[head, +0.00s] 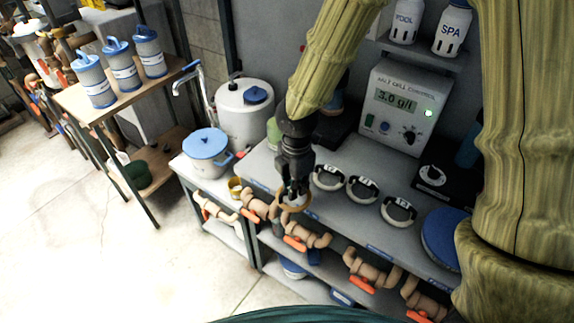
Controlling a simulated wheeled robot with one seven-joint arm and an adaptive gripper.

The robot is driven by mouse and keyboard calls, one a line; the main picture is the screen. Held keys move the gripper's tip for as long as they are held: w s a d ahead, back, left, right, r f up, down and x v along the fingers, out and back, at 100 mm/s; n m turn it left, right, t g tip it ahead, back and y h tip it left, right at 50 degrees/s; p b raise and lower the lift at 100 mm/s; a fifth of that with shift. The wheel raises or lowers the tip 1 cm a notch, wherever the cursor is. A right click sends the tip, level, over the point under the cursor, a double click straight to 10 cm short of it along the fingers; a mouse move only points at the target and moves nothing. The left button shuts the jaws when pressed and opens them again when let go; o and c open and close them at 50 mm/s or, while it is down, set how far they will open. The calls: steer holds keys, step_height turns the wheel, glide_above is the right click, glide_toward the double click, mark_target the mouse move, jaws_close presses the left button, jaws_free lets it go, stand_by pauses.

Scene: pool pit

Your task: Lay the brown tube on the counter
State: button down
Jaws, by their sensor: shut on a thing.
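My gripper (293,192) points down over the front edge of the grey counter (345,207). Its fingers are shut on the brown tube (304,207), which shows as a tan, ring-like rim around and below the fingertips. The rest of the tube is hidden by the fingers or blends with the beige pipes behind it. I cannot tell whether the tube touches the counter.
Several round black-and-white items (362,189) stand on the counter right of my gripper. A controller box (398,105) and a blue disc (440,238) are farther right. A blue-lidded pot (206,150) stands left. Beige pipes with orange valves (296,243) run below the front edge.

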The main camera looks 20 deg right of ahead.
steer(key=w+p, duration=0.1)
steer(key=w, duration=0.3)
steer(key=w+d+p, duration=0.1)
steer(key=w, duration=0.2)
steer(key=w+f+p, duration=0.1)
steer(key=w, duration=0.3)
steer(key=shift+w+d+f, duration=0.1)
steer(key=shift+w+d, duration=0.2)
steer(key=shift+w, duration=0.05)
steer(key=shift+w+p, duration=0.45)
steer(key=shift+p, duration=0.05)
steer(key=shift+f+p, duration=0.8)
steer(key=shift+f, duration=1)
steer(key=shift+f, duration=0.15)
steer(key=c, duration=1.5)
jaws_free()
step_height(320, 180, up, 12)
steer(key=b, duration=0.3)
